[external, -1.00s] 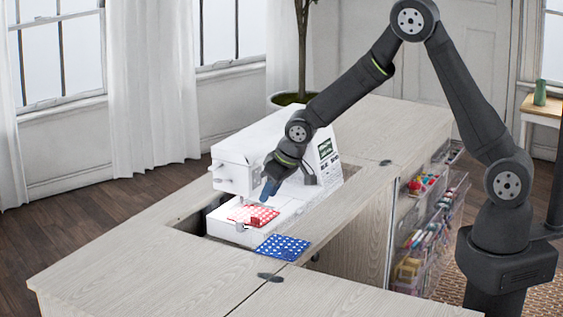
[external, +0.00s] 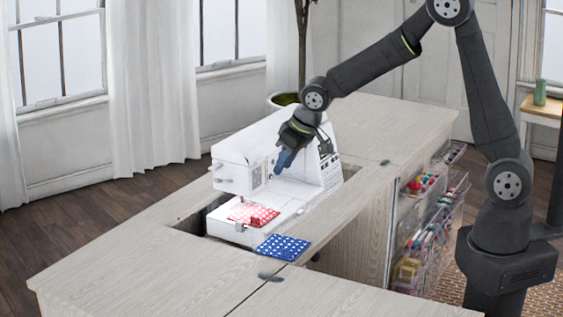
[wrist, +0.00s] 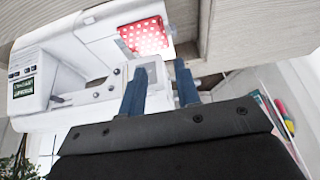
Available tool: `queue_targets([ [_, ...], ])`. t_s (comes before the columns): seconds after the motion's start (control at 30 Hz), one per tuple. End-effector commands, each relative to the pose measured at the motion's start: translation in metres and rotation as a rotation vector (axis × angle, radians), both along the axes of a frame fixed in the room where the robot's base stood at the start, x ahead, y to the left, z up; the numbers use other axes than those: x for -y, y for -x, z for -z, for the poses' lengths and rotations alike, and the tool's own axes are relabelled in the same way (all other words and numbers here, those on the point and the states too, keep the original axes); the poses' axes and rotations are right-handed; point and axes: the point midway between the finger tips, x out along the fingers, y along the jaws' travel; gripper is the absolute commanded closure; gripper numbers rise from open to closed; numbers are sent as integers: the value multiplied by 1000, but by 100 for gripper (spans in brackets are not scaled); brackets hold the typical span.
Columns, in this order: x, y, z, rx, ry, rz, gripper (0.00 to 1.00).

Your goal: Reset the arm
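My gripper (external: 281,162) is above the cabinet top, in front of the white sewing machine (external: 232,165) in the external view. In the wrist view my gripper (wrist: 160,82) shows two blue fingers spread apart with nothing between them, so it is open. A red patterned cloth (external: 253,214) lies on the machine's bed under the needle area; it also shows beyond the fingers in the wrist view (wrist: 145,36). A blue patterned cloth (external: 283,247) lies flat on the cabinet top near the machine's bed.
The wooden cabinet top (external: 150,270) has free room at the front and left. An opening surrounds the machine. Clear drawers (external: 425,235) with sewing supplies are on the right side. A potted plant (external: 284,99) stands behind the machine.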

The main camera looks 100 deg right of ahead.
Motion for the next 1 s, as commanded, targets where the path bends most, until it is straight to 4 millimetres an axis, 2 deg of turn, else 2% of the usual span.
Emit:
queue_targets([
  [0.3, 0, 0, 1, 0, 0, 0, 70],
  [0.47, 3, -3, 9, -1, -1, 0, 70],
  [1.0, 27, -26, 79, -3, -1, 0, 70],
])
